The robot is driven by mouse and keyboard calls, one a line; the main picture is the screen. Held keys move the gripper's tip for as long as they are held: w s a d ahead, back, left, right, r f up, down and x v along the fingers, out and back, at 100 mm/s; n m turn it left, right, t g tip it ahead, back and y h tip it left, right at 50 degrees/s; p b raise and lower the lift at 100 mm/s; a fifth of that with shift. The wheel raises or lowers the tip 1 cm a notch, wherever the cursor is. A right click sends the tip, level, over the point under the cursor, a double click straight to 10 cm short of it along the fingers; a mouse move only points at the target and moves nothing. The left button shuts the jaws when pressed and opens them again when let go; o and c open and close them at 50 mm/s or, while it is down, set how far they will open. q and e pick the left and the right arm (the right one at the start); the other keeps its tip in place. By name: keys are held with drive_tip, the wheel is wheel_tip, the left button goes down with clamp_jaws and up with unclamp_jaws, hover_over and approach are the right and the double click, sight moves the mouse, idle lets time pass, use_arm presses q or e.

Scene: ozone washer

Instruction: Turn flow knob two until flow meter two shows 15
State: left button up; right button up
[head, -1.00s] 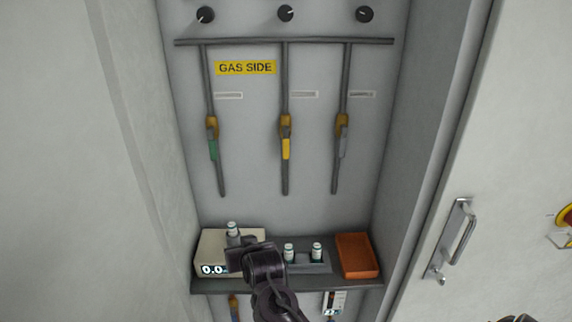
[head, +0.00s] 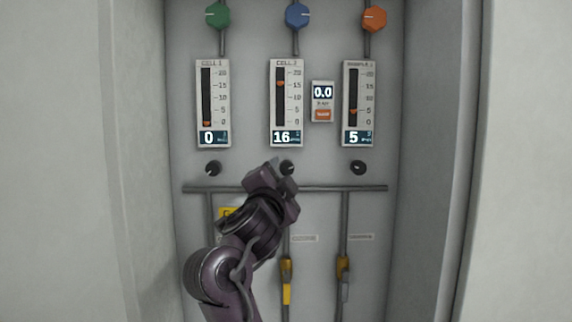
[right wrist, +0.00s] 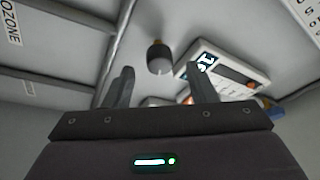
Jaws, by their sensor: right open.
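Flow meter two (head: 286,103), labelled CELL 2, reads 16 in the head view, its orange marker near the 15 line. Flow knob two (head: 289,166) is the small dark middle knob below it, partly hidden by my right gripper (head: 281,176). In the right wrist view the knob (right wrist: 159,57) stands out from the panel, with a meter (right wrist: 232,66) to its right. The open right gripper (right wrist: 160,86) has empty fingers. The knob appears in the gap between them, beyond the tips and seemingly untouched. My left gripper is out of view.
Similar dark knobs sit left (head: 213,168) and right (head: 358,167), below meters reading 0 (head: 212,103) and 5 (head: 359,103). A small 0.0 display (head: 322,101) hangs between meters. A horizontal pipe (head: 340,188) runs below the knobs. Cabinet walls bound both sides.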

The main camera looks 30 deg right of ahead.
sight(286, 171)
drive_tip(key=p+x, duration=0.2)
drive_tip(key=x, duration=0.3)
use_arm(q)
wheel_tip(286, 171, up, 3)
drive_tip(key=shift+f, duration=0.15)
use_arm(e)
drive_tip(key=c, duration=1)
drive_tip(key=shift+o, duration=0.2)
drive_tip(key=shift+f+n+b, duration=0.2)
drive_tip(key=shift+n+b, duration=0.3)
drive_tip(key=shift+n+t, duration=0.4)
drive_tip(key=shift+n, duration=0.1)
drive_tip(key=shift+r+n, duration=0.15)
drive_tip(key=shift+n, duration=0.25)
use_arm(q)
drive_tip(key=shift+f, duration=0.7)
